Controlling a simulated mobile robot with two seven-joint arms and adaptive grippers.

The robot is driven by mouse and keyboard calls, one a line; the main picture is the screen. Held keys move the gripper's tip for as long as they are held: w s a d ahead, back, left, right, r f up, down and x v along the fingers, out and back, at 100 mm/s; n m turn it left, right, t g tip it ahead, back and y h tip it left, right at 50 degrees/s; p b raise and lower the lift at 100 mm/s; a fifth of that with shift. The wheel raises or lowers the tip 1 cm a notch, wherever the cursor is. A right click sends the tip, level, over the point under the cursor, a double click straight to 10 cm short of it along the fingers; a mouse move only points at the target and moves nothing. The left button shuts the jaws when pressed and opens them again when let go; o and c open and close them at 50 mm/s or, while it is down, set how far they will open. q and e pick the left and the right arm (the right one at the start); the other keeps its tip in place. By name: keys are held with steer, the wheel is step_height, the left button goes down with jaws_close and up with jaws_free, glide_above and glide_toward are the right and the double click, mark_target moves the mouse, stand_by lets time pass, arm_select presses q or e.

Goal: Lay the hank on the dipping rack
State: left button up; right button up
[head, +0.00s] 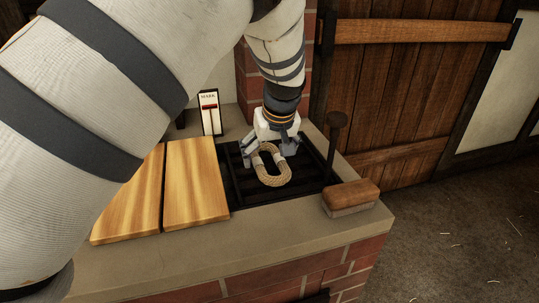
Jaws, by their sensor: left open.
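The hank (287,178) is a tan oval loop of rope with a pale band. It lies at the dark slatted dipping rack (241,193), which is set in the counter top. My left gripper (263,158) points down over the far end of the hank. Its fingers are apart around or beside the rope, and I cannot tell whether they touch it. The fingers hide part of the hank's far end. My right gripper is not in the head view.
Two wooden boards (195,185) lie left of the rack. A wood-backed brush (350,195) is at the counter's right corner. A dark knobbed post (334,140) stands at the rack's right edge. A white marked card (210,113) stands behind. A brick column and wooden door are beyond.

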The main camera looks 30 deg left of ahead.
arm_select(q)
steer(key=p+v, duration=0.1)
steer(key=v, duration=1)
steer(key=shift+r, duration=0.15)
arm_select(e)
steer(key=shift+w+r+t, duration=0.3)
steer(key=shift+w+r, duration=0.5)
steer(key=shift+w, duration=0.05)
arm_select(q)
steer(key=shift+a, duration=0.1)
